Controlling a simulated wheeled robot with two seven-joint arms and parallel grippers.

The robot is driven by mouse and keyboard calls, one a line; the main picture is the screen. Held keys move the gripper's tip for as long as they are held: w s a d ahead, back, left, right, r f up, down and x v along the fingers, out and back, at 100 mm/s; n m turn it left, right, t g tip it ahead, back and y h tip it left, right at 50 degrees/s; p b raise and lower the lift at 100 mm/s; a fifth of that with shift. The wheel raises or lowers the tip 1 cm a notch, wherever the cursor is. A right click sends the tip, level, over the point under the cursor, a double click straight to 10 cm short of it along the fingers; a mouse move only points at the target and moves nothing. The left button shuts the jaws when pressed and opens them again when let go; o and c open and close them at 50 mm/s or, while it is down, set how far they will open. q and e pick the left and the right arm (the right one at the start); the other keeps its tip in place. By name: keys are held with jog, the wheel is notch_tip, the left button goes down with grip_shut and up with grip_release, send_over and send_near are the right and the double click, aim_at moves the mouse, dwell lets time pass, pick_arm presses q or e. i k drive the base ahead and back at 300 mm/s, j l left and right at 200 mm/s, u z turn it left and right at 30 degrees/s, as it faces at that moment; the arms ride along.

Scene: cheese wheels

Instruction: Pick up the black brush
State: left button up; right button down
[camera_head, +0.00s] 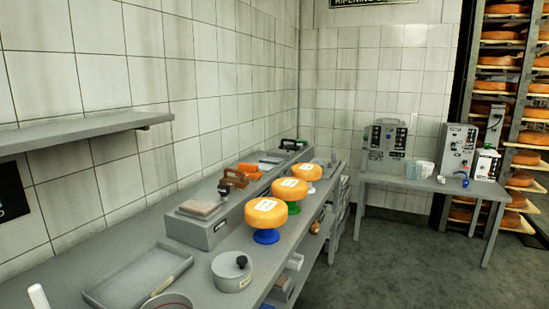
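I cannot pick out the black brush with certainty. A small dark knobbed item (224,188) stands by the front end of the raised grey ledge. A black item (290,145) lies at the ledge's far end. Both are too small to identify. Orange-brown handled items (236,179) sit midway along the ledge. A light-handled tool (161,286) leans at the near tray's corner; its other end is unclear.
A side table (423,182) holds machines. The floor (400,270) at right is clear.

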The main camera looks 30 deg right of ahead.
aim_at(294, 148)
jog(key=i+l+z, duration=0.25)
jog(key=l+z, duration=0.15)
jog(key=i+l+z, duration=1)
jog(key=i+z, duration=0.25)
jog(key=i+l+z, duration=0.2)
jog(key=i, duration=1.25)
jog(key=j, duration=0.1)
